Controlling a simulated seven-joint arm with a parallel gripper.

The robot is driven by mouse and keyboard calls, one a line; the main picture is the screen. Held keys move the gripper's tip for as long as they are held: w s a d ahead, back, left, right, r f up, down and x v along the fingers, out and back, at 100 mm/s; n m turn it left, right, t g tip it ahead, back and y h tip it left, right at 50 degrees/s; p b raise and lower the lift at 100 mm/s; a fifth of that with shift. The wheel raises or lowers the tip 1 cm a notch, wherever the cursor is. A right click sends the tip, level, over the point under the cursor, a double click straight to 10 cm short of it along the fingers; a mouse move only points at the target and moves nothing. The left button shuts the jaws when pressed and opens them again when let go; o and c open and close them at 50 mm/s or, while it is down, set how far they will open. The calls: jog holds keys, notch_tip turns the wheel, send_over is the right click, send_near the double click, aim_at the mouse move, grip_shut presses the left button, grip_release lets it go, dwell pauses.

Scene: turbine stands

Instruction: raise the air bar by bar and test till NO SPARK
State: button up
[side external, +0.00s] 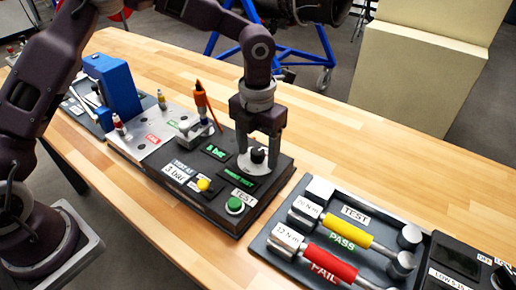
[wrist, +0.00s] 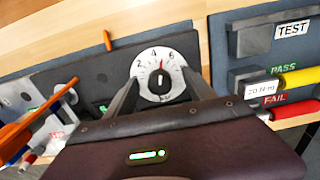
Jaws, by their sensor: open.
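A dark control box (side external: 222,180) stands on the bench with a black knob (side external: 258,156) on a round white dial (side external: 246,163). My gripper (side external: 258,148) is over the knob, pointing down, fingers open on either side of it. In the wrist view the numbered dial (wrist: 163,92) shows between the fingers (wrist: 162,82), with a red mark near the top, around 4 to 6. Whether a finger touches the knob I cannot tell. The box has a green TEST button (side external: 235,205), a yellow button (side external: 204,185), a green bar display (side external: 215,152) and a second lit display (side external: 238,176), both too small to read surely.
To the right lies a tray (side external: 283,253) with a yellow PASS tool (side external: 347,231) and a red FAIL tool (side external: 330,262). At left are a grey plate (side external: 150,138), an orange-tipped tool (side external: 201,97) and a blue block (side external: 115,85). The bench behind the box is clear.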

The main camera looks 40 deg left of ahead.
aim_at(258, 151)
notch_tip(258, 151, up, 4)
jog(key=shift+r, duration=0.5)
jog(key=shift+s+r, duration=0.1)
jog(key=shift+r, duration=0.05)
jog(key=s+a+r+n+t+y, duration=0.2)
jog(key=s+a+r+n, duration=0.6)
jog(key=s+r+n, duration=0.5)
jog(key=s+a+n+t+h, duration=0.1)
jog(key=s+a+n, duration=0.1)
jog(key=s+n, duration=0.4)
jog(key=s+a+f+n+t+h, duration=0.1)
jog(key=s+n, duration=0.6)
jog(key=n, duration=1)
jog(key=shift+a+t, duration=0.4)
jog(key=shift+t, duration=0.4)
